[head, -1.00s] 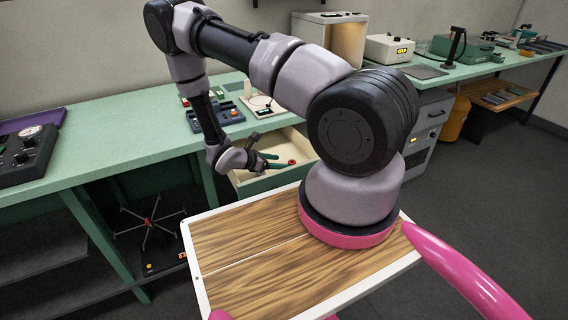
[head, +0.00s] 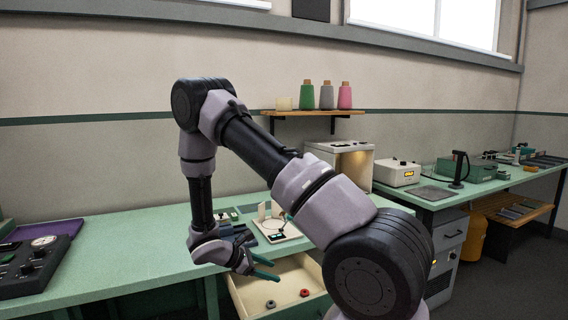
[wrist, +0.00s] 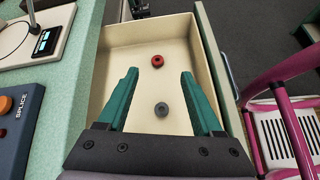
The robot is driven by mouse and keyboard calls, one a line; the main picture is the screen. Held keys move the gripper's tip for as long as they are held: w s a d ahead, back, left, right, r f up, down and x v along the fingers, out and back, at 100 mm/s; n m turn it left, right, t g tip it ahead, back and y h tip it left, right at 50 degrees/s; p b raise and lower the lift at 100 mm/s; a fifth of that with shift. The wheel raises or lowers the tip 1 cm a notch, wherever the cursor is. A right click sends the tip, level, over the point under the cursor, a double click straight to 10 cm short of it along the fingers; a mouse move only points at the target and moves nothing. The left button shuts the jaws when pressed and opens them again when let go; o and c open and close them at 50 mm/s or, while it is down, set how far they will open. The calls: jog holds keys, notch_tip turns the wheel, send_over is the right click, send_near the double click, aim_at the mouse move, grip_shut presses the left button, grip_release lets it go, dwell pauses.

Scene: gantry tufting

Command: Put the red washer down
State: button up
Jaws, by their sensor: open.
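The red washer (wrist: 157,61) lies on the floor of the open cream drawer (wrist: 140,38). In the head view the red washer (head: 305,292) is in the right part of the drawer (head: 292,264). A grey washer (wrist: 161,109) lies in the same drawer, nearer my gripper; it also shows in the head view (head: 270,304). My gripper (wrist: 158,78) has its green fingers spread wide with nothing between them. In the head view my gripper (head: 272,268) is over the drawer, apart from both washers.
The green bench (head: 120,255) runs along the wall beside the drawer. A blue-grey box marked SPLICE (wrist: 17,120) and a white device with a small display (wrist: 50,35) stand beside the drawer. Yarn cones (head: 326,96) stand on a wall shelf. The drawer floor around the washers is bare.

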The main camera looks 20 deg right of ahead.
jog(key=s+r+m+y, duration=0.35)
jog(key=r+m, duration=0.25)
jog(key=r, duration=0.7)
jog(key=s+r+m+y, duration=0.35)
jog(key=r+m, duration=0.25)
jog(key=r, duration=0.7)
jog(key=s+a+r+m+t+y, duration=0.1)
jog(key=s+r+m+t+y, duration=0.2)
jog(key=r, duration=0.5)
jog(key=s+a+r+m+t+y, duration=0.1)
jog(key=s+r+m+t+y, duration=0.2)
jog(key=s+r+m, duration=0.2)
jog(key=s+r, duration=0.3)
jog(key=shift+s+a+r+t, duration=0.2)
jog(key=shift+a+r+t, duration=0.2)
